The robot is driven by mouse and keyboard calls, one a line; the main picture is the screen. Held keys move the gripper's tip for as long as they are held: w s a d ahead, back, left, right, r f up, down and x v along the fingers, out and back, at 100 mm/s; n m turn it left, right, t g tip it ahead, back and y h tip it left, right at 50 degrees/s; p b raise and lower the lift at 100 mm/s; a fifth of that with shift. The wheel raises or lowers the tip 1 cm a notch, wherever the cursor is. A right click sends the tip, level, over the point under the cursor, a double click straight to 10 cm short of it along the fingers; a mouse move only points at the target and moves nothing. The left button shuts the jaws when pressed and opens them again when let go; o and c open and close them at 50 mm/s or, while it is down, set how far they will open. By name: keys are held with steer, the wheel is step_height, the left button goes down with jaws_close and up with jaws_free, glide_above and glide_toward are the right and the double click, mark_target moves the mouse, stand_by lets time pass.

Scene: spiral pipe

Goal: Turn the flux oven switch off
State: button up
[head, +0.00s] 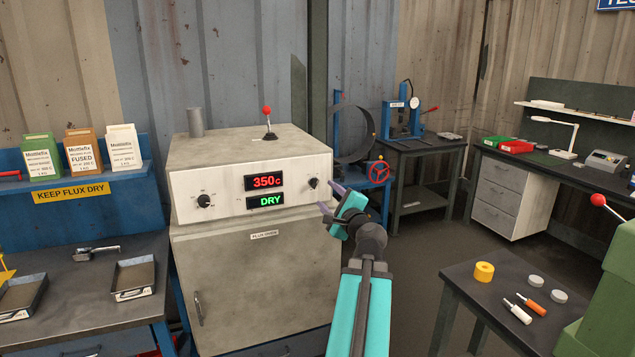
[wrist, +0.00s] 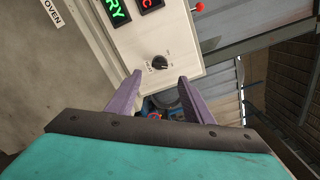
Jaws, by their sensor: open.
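The flux oven (head: 255,250) is a beige cabinet with a control panel showing red "350c" and green "DRY". A black knob (head: 313,183) sits at the panel's right side, and another black knob (head: 204,201) sits at its left. A red-tipped lever (head: 267,112) stands upright on the oven's top. My gripper (head: 330,198) is open and empty, in front of the panel's right end, close to the right knob. In the wrist view the purple fingers (wrist: 158,88) are apart, with the knob beyond their tips.
Flux boxes (head: 83,150) stand on a blue shelf at left, above a bench with metal trays (head: 133,277). A small table (head: 510,305) with a yellow roll and bottles is at lower right. Open floor lies between the oven and the right-hand workbench (head: 510,185).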

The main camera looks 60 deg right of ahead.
mark_target(316, 185)
steer(key=shift+p+x, duration=1.7)
steer(key=shift+x, duration=2.9)
steer(key=c, duration=1)
steer(key=shift+c, duration=0.2)
